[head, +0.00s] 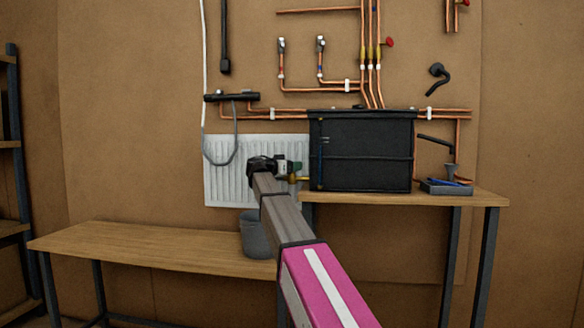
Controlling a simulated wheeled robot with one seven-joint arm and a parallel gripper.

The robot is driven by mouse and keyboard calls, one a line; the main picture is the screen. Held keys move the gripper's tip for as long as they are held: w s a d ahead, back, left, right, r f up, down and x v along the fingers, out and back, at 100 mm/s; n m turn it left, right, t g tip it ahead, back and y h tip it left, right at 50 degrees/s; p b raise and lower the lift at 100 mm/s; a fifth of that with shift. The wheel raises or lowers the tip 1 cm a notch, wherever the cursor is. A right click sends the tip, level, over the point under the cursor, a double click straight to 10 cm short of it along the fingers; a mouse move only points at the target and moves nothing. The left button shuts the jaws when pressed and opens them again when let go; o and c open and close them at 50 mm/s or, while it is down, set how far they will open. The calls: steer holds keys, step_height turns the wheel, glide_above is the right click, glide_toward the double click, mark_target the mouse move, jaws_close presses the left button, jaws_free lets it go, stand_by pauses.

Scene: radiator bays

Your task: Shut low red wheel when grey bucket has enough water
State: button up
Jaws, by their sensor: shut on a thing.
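My gripper (289,167) is at the lower left of the black tank (362,150), in front of the white radiator. It is shut at the brass tap (298,179) that sticks out from the tank's lower left side. The low red wheel does not show; my gripper covers the place where it would sit on this tap. The grey bucket (253,238) stands upright on the low wooden bench, below the tap and partly behind my arm. The inside of the bucket and its water level cannot be seen.
The white radiator (226,185) is on the wall behind my gripper. A higher bench (440,198) carries the tank and a small dark tray (445,188). Another red wheel (389,42) is high on the copper pipes. The low bench (140,245) is clear on the left.

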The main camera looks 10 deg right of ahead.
steer(key=shift+g, duration=0.3)
steer(key=o, duration=0.9)
steer(key=shift+o, duration=0.2)
steer(key=v, duration=1)
steer(key=shift+a+f, duration=0.15)
steer(key=shift+a, duration=0.2)
steer(key=shift+s, duration=0.15)
